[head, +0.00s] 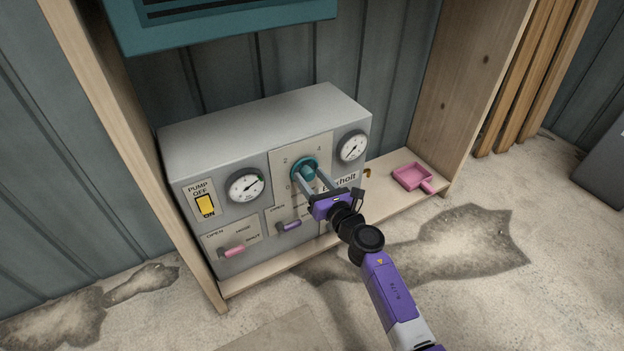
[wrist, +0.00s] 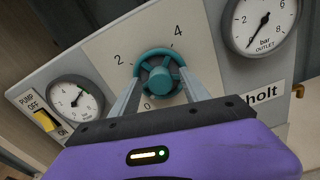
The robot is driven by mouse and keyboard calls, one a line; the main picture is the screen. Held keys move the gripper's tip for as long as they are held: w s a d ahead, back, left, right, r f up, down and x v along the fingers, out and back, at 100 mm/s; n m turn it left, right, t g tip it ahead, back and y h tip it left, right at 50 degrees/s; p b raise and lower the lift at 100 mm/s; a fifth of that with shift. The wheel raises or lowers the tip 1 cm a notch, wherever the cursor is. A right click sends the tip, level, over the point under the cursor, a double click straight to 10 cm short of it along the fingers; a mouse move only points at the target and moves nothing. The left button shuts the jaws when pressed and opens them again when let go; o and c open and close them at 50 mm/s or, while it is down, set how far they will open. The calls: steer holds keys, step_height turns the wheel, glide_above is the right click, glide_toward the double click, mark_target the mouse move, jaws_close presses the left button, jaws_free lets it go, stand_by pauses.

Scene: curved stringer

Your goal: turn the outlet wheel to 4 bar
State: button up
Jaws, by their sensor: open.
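The teal outlet wheel (head: 304,167) sits on a pale plate on the grey pump box; it also shows in the wrist view (wrist: 160,72). The plate is marked 0, 2 and 4 around it. My gripper (head: 310,175) is open, its two grey fingers reaching either side of the wheel; I cannot tell whether they touch its rim. In the wrist view the fingertips (wrist: 161,84) flank the wheel left and right. The outlet gauge (wrist: 262,20) is at the upper right, with its needle pointing down-left, near the low end of the scale. It also shows in the head view (head: 352,147).
A second gauge (head: 245,186), a yellow pump switch (head: 205,205), a pink lever (head: 233,251) and a purple lever (head: 290,226) are on the box front. A pink tray (head: 411,177) lies on the wooden shelf at right. Wooden posts flank the box.

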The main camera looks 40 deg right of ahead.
jaws_close()
steer(key=shift+m, duration=0.3)
